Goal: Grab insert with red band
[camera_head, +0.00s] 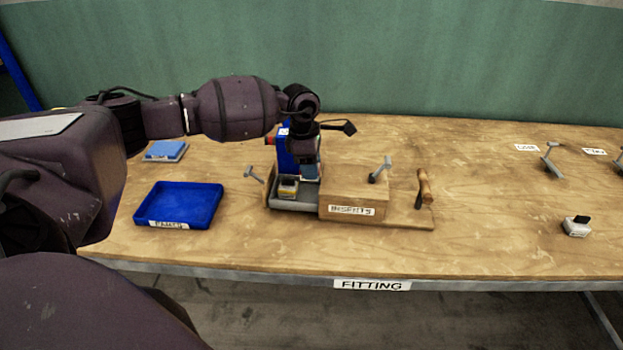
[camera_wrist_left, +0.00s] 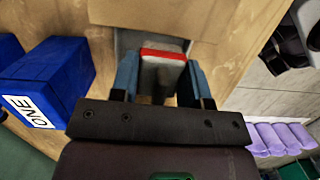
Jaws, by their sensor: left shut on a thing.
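The insert with the red band (camera_wrist_left: 163,54) is pale with a red stripe across its end. It sits between the two blue fingers of my left gripper (camera_wrist_left: 160,78) in the left wrist view, and the fingers are shut on it. In the head view my left gripper (camera_head: 310,171) points down over the grey tray (camera_head: 296,206) beside the wooden block labelled INSERTS (camera_head: 352,197). The held insert is hidden there by the gripper. Another insert, with a yellow band (camera_head: 288,188), stands in the tray just left of the gripper. My right gripper is not in view.
A shallow blue bin (camera_head: 178,205) lies left. A wooden-handled lever (camera_head: 424,188) stands right. The table between the lever and the small white device (camera_head: 577,227) is clear.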

